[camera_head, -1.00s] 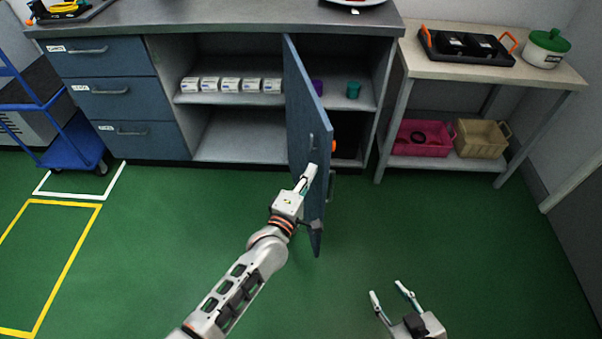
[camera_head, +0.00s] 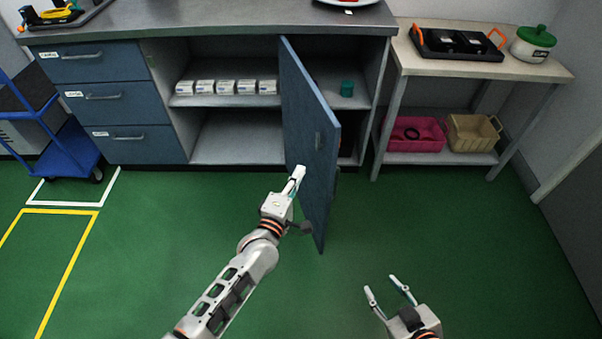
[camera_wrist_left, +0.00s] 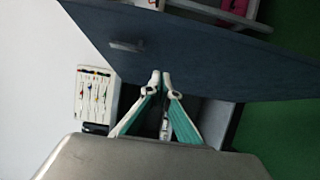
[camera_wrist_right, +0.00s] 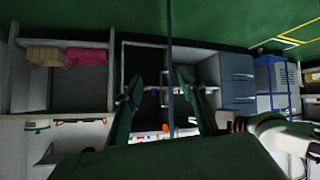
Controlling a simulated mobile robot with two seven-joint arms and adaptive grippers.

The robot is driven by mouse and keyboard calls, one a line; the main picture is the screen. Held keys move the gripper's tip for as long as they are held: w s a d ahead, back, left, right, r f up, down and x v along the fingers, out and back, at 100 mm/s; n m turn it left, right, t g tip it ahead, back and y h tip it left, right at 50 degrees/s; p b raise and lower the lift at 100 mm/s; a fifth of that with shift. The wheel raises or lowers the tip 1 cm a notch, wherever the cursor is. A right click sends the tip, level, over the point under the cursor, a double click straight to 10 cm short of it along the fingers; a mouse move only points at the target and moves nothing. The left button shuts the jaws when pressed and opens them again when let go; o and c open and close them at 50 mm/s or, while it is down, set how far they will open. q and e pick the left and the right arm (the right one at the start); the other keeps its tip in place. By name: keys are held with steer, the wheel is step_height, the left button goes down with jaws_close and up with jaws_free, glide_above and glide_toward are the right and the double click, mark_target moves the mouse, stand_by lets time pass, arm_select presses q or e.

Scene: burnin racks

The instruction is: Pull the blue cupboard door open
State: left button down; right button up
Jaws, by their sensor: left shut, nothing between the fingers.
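The blue cupboard door (camera_head: 306,120) stands ajar, jutting out from the cupboard front toward me. A small handle (camera_head: 318,141) is on the face I see; it also shows in the left wrist view (camera_wrist_left: 126,46). My left gripper (camera_head: 300,173) is shut and empty, beside the lower part of this face, left of its free edge. In the left wrist view its fingertips (camera_wrist_left: 161,76) meet in front of the door; I cannot tell whether they touch it. My right gripper (camera_head: 385,283) is open and empty over the floor, right of the door.
The left cupboard compartment is open, with several white boxes (camera_head: 227,87) on its shelf. Blue drawers (camera_head: 103,95) lie to the left. A side table (camera_head: 480,66) with a pink bin (camera_head: 414,134) stands right. Green floor (camera_head: 480,220) is clear around my right gripper.

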arm_select(q)
steer(key=s+p, duration=0.1)
steer(key=s, duration=0.9)
steer(key=shift+d, duration=0.3)
arm_select(e)
steer(key=shift+s+r, duration=0.1)
steer(key=shift+s, duration=0.3)
arm_select(q)
steer(key=s+a+f+m+g+y+p, duration=0.1)
steer(key=s+a+f+m+g+y, duration=0.1)
steer(key=s+a+m, duration=0.7)
steer(key=s+a+f+m+g+y+p, duration=0.2)
steer(key=s+a+f+m+g, duration=0.2)
steer(key=s+a+m, duration=0.4)
steer(key=s+a+f, duration=0.1)
steer(key=s+a, duration=0.2)
steer(key=a, duration=0.1)
steer(key=shift+f+m, duration=0.25)
steer(key=shift+m, duration=0.15)
arm_select(e)
steer(key=shift+s+a+r+m, duration=0.15)
steer(key=shift+a+r, duration=0.1)
steer(key=shift+r, duration=0.3)
steer(key=shift+s+a+r+m, duration=0.1)
steer(key=shift+a+r+m, duration=0.1)
steer(key=shift+r, duration=0.35)
